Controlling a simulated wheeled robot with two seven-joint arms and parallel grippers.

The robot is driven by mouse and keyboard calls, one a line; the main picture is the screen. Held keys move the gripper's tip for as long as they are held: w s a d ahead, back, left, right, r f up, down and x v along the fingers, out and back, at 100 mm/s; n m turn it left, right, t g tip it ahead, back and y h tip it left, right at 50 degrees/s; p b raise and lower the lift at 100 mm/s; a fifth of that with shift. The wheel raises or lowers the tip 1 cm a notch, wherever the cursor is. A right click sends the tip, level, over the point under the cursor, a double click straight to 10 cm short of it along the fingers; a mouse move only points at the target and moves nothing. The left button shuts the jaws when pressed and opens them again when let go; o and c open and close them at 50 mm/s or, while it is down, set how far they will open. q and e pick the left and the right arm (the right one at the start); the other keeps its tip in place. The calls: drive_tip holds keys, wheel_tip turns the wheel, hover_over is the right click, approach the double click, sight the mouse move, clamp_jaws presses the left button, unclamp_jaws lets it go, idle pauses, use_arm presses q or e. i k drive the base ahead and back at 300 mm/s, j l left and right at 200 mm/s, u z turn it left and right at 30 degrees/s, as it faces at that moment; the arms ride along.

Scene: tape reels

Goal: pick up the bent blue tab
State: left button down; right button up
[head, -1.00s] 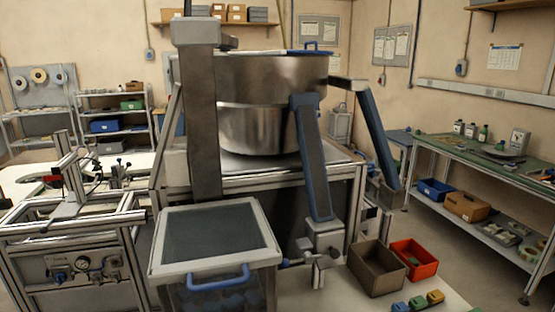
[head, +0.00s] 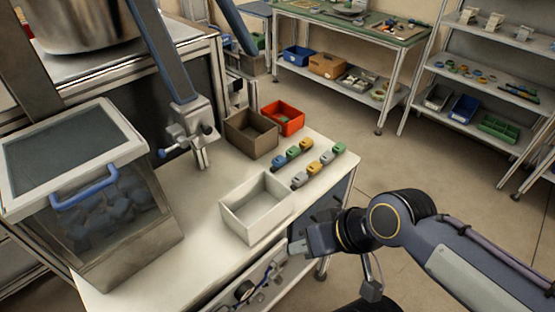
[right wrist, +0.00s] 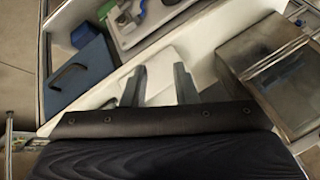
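I cannot make out a bent blue tab for certain. A small blue piece (head: 279,160) sits in a short row with a green one and a yellow one on the white table (head: 205,190). Blue shapes (head: 115,215) show dimly through the clear front of the lidded bin at left. My right gripper (head: 292,240) is at the table's right edge, beside the empty-looking white tray (head: 232,222). In the right wrist view my right gripper (right wrist: 158,85) has its two fingers apart with nothing seen held between them. My left gripper is not in view.
A brown box (head: 251,140) and a red bin (head: 283,122) stand behind the coloured pieces. A second row of small pieces (head: 313,168) lies near the right edge. The lidded bin (head: 130,250) and a metal post flank the table's left. Open floor lies to the right.

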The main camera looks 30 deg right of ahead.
sight(279, 161)
drive_tip(key=u, duration=0.25)
drive_tip(key=l+u, duration=0.5)
drive_tip(key=u, duration=0.2)
drive_tip(key=k+l+u, duration=0.15)
drive_tip(key=u, duration=0.25)
drive_tip(key=k+l+u, duration=0.1)
drive_tip(key=l, duration=0.35)
drive_tip(key=k+l, duration=0.35)
drive_tip(key=k+l+u, duration=0.15)
drive_tip(key=l, duration=0.35)
drive_tip(key=k, duration=0.05)
